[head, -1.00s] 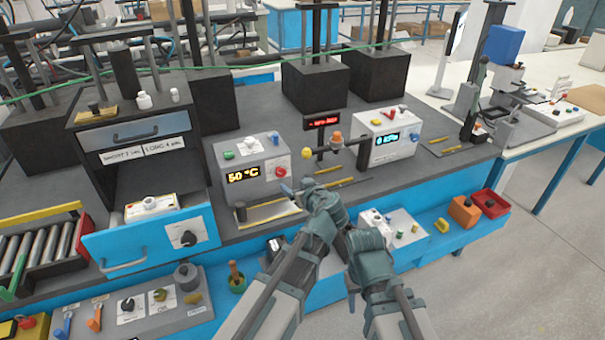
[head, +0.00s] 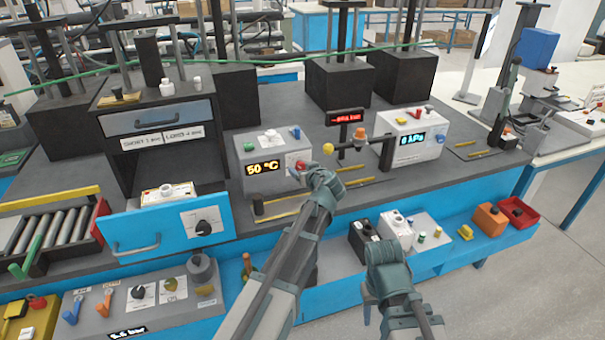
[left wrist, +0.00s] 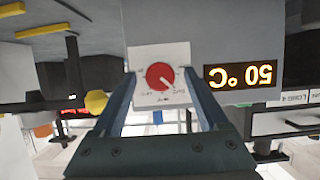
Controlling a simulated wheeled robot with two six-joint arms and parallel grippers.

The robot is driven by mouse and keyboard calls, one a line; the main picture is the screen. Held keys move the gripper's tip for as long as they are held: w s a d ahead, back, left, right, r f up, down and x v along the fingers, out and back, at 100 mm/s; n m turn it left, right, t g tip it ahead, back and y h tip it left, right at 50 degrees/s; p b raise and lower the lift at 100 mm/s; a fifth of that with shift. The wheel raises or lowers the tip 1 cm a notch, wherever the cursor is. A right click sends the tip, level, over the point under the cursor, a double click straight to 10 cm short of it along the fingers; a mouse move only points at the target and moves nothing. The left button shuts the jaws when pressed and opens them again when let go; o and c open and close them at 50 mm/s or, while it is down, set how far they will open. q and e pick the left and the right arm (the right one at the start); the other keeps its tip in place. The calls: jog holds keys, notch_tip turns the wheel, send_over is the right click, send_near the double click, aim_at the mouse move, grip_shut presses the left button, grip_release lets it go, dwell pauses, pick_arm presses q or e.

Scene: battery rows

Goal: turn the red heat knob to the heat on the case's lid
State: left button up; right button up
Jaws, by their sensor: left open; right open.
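The red heat knob (head: 303,165) is on the front of the grey heater box (head: 248,155), right of its display (head: 263,168) reading 50 °C. In the left wrist view, which is upside down, the round red knob (left wrist: 160,76) sits on a white plate with small marks around it. My left gripper (head: 313,174) is open in front of the knob. Its two fingers stand on either side of the knob in the wrist view, with no clear contact. My right gripper (head: 384,249) is open and empty, low at the bench's front. I cannot make out a heat on any case's lid.
A yellow-tipped bar (head: 328,148) and a small red display (head: 347,117) stand right of the heater. A white box (head: 413,138) with a blue display is further right. An open blue drawer (head: 150,232) juts out on the left. A dark box (head: 361,243) is below.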

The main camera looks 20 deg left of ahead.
pick_arm(q)
jog(key=shift+w+a+f, duration=0.15)
jog(key=shift+w+a, duration=0.1)
jog(key=shift+w, duration=0.1)
grip_shut()
dwell(0.3)
